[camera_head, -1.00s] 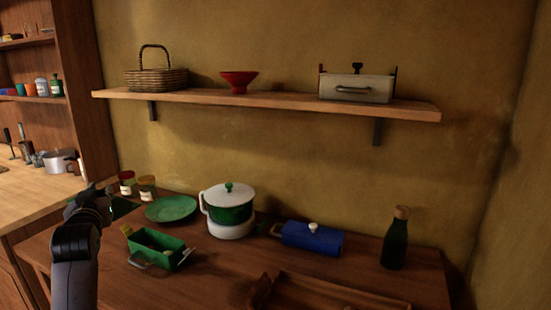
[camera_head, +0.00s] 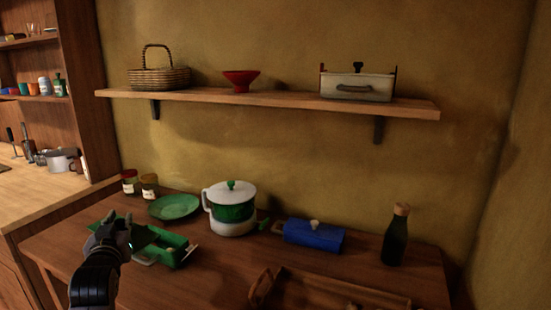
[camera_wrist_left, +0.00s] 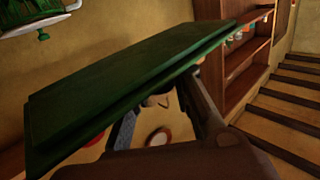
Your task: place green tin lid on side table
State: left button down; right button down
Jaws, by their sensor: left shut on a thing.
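My left gripper (camera_head: 122,236) is shut on the green tin lid (camera_head: 143,234) at the left side of the side table (camera_head: 215,275). In the left wrist view the lid (camera_wrist_left: 130,80) is a flat dark green slab, tilted across the picture, with the fingers on its lower edge. In the head view the lid overlaps the green tin (camera_head: 172,254), an open rectangular box on the table. I cannot tell whether the lid touches the tin. My right gripper is not in view.
On the table are a green plate (camera_head: 174,206), two jars (camera_head: 149,187), a white-green pot (camera_head: 233,210), a blue lidded box (camera_head: 314,235), a dark bottle (camera_head: 396,238) and a wooden tray (camera_head: 335,290). Bare tabletop lies right of the tin. A wall shelf (camera_head: 270,102) hangs above.

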pick_arm(q)
jog(key=s+d+f+m+h, duration=0.2)
jog(key=s+d+f+h, duration=0.1)
jog(key=s+d+f, duration=0.7)
jog(key=s+d+f+h, duration=0.1)
jog(key=s+d, duration=0.3)
jog(key=s, duration=0.5)
jog(key=s+d+f+m+h, duration=0.1)
jog(key=s+d, duration=0.3)
jog(key=s, duration=0.6)
jog(key=shift+s+d+f+m+t, duration=0.2)
jog(key=shift+f+m+t, duration=0.15)
jog(key=shift+f, duration=0.55)
jog(key=shift+w, duration=0.2)
